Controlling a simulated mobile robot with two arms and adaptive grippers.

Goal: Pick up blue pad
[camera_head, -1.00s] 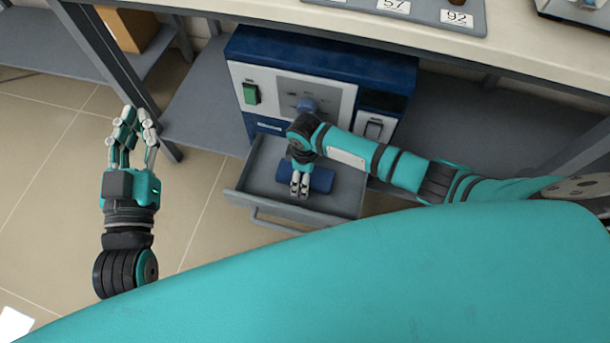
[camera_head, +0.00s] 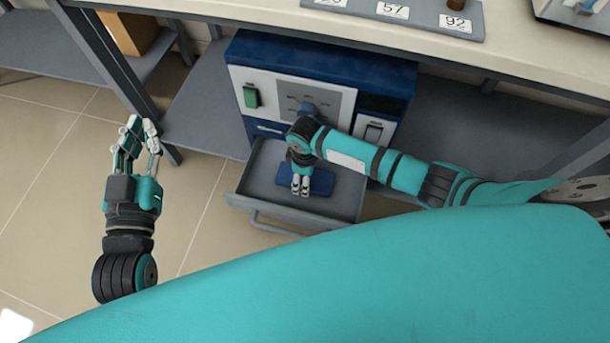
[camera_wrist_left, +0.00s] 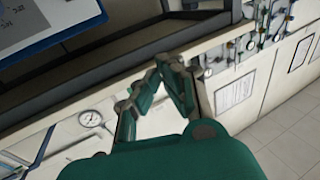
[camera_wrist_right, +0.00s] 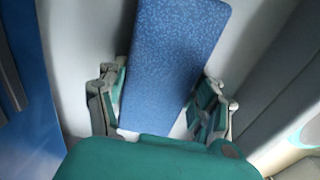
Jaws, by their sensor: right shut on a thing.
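The blue pad (camera_head: 321,182) is at the open grey drawer (camera_head: 258,192) of the blue and white furnace. My right gripper (camera_head: 301,188) reaches down over the drawer and is shut on the pad. In the right wrist view the speckled blue pad (camera_wrist_right: 172,60) lies between the two fingers (camera_wrist_right: 160,98), slightly slanted. The gripper hides part of the pad in the head view, so any gap under it is unclear. My left gripper (camera_head: 141,123) is raised at the left, away from the drawer and empty; its fingertips are close together, and it also shows in the left wrist view (camera_wrist_left: 160,72).
The furnace body (camera_head: 330,62) stands behind the drawer, under a pale bench top (camera_head: 260,12). A cardboard box (camera_head: 130,32) sits at the upper left. The floor at the left is clear.

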